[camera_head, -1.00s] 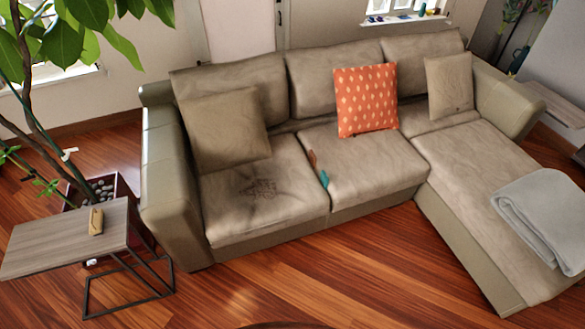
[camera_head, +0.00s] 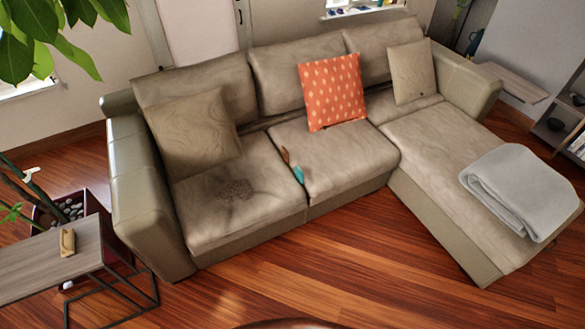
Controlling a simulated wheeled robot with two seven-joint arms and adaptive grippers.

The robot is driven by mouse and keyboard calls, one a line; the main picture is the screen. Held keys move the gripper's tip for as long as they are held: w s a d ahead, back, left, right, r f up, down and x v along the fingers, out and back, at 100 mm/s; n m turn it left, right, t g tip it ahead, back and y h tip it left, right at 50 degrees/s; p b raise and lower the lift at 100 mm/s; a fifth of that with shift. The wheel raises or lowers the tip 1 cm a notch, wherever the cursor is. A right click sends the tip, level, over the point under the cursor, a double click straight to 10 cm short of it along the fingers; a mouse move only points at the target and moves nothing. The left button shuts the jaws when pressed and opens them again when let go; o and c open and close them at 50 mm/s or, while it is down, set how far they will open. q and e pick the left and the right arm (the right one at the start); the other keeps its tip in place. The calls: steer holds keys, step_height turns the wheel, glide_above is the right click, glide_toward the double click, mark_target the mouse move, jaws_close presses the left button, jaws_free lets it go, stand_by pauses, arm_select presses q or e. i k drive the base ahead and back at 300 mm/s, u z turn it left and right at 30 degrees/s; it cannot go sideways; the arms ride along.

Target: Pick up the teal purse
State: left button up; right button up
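A small teal object (camera_head: 298,174), which looks like the teal purse, sits at the gap between the two seat cushions of the beige sofa (camera_head: 235,205). It is partly sunk in the gap, so its full shape is hidden. A small brown item (camera_head: 285,157) sits just behind it in the same gap. Neither of my grippers is in view.
A side table (camera_head: 30,262) with a small tan object (camera_head: 67,242) stands at the left by a plant. An orange pillow (camera_head: 332,92) and a folded grey blanket (camera_head: 520,190) lie on the sofa. The wooden floor (camera_head: 360,260) in front is mostly clear.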

mark_target(299, 174)
steer(key=u, duration=0.4)
steer(key=i, duration=0.4)
steer(key=u, duration=0.9)
steer(key=i, duration=1.35)
steer(key=z, duration=0.45)
